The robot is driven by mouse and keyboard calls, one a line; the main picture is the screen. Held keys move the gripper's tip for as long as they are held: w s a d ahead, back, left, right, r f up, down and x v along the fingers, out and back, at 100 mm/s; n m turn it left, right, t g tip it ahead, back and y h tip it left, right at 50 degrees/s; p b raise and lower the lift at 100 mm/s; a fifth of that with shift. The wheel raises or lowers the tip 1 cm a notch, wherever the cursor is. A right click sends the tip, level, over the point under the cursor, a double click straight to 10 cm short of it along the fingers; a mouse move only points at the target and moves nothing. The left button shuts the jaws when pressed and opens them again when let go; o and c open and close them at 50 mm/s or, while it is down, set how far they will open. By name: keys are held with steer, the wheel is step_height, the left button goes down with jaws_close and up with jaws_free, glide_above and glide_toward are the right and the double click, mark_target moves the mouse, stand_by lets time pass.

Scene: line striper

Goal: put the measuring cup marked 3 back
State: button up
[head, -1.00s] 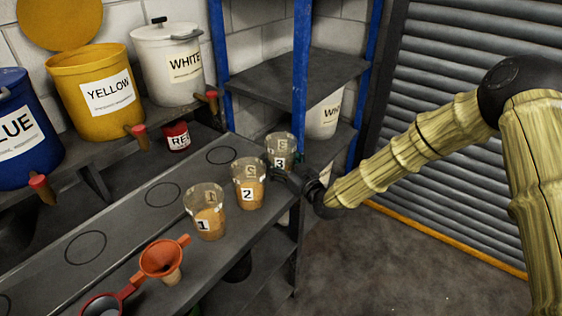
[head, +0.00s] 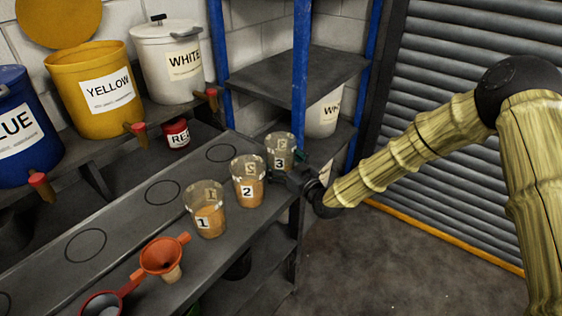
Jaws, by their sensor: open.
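The measuring cup marked 3 (head: 280,150) is a clear cup with a black 3 on a white label. It stands upright at the far right end of the row on the grey bench (head: 120,215). My gripper (head: 290,176) is open, low beside the cup on its near right side. The fingertips are small and dark here, and I cannot tell whether they touch the cup. The cups marked 2 (head: 248,182) and 1 (head: 206,209) stand to its left, with tan contents. Drawn circles (head: 163,193) on the bench behind the row are empty.
Orange funnels (head: 164,256) sit at the bench's near edge. Blue, yellow and white buckets (head: 103,90) with taps line the raised shelf behind, and a small red tin (head: 176,134) stands below them.

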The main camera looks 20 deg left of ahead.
steer(key=shift+r, duration=0.25)
steer(key=b+v, duration=0.2)
steer(key=v, duration=1)
steer(key=shift+b, duration=0.4)
steer(key=s+d+f+m+g+h, duration=0.25)
steer(key=s+d+f, duration=0.35)
steer(key=f, duration=0.3)
steer(key=s+d+f+m+g+h, duration=0.1)
steer(key=s+d+f+h, duration=0.2)
steer(key=s+d+f, duration=0.45)
steer(key=s+d+f+m+g+h, duration=0.2)
steer(key=s+d+f+h, duration=0.15)
steer(key=f, duration=0.65)
steer(key=s+d+f+m+g+h, duration=0.2)
steer(key=s+d+f+g, duration=0.1)
steer(key=s+d, duration=0.6)
steer(key=s+d+f+m+g+h, duration=0.3)
steer(key=s+d, duration=0.6)
steer(key=s, duration=0.5)
steer(key=shift+s+d+f, duration=0.3)
steer(key=shift+d+f, duration=0.1)
steer(key=shift+f, duration=0.45)
